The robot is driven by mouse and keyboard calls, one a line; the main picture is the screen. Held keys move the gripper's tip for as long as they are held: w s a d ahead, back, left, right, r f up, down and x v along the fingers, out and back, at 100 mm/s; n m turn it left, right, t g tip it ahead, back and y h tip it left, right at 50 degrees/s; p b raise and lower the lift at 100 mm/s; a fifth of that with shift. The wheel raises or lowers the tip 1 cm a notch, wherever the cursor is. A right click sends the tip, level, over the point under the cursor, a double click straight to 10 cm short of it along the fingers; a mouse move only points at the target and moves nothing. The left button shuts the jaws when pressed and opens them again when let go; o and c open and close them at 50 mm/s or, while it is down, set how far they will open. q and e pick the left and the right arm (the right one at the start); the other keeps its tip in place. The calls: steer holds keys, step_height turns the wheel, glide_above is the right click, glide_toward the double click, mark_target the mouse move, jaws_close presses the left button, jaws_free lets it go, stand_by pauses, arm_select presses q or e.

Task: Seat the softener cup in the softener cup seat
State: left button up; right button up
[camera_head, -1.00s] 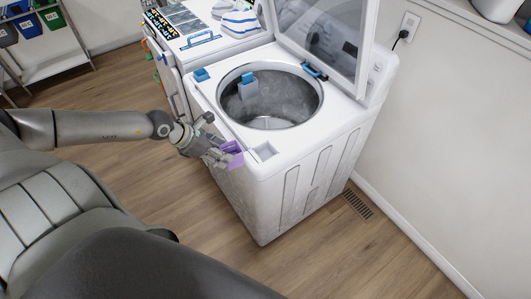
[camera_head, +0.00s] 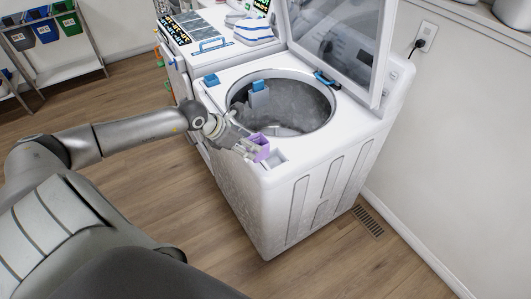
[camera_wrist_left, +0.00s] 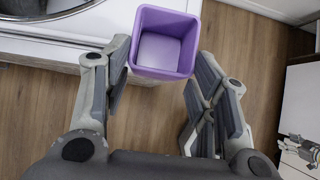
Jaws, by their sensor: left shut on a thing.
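The purple softener cup (camera_head: 261,147) is square and open-topped. My left gripper (camera_head: 245,145) is shut on it. In the left wrist view the cup (camera_wrist_left: 163,42) sits between the two fingers of my left gripper (camera_wrist_left: 160,62), with its empty inside facing the camera. The softener cup seat (camera_head: 275,158) appears to be the square recess in the near corner of the washer's white top. In the head view the cup is just left of the seat and slightly behind it; the gap in height cannot be judged.
The top-loading washer (camera_head: 310,205) stands with its lid (camera_head: 335,45) raised and its drum (camera_head: 300,105) open. A blue-topped piece (camera_head: 258,92) is at the drum's far-left rim. Another blue piece (camera_head: 211,80) is on the washer's left corner. A second machine with folded cloth (camera_head: 253,32) stands behind.

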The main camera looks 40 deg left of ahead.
arm_select(q)
steer(key=b, duration=0.5)
glide_above(265, 162)
steer(key=f, duration=0.6)
steer(key=shift+s+f, duration=0.15)
steer(key=shift+s, duration=0.1)
steer(key=f+b, duration=0.2)
steer(key=f, duration=0.1)
steer(key=shift+w+d, duration=0.15)
steer(key=shift+w, duration=0.05)
steer(key=shift+f, duration=0.3)
steer(key=shift+r, duration=0.1)
steer(key=shift+b, duration=0.3)
steer(key=o, duration=0.9)
steer(key=shift+f, duration=0.2)
steer(key=shift+o, duration=0.2)
steer(key=shift+r, duration=0.15)
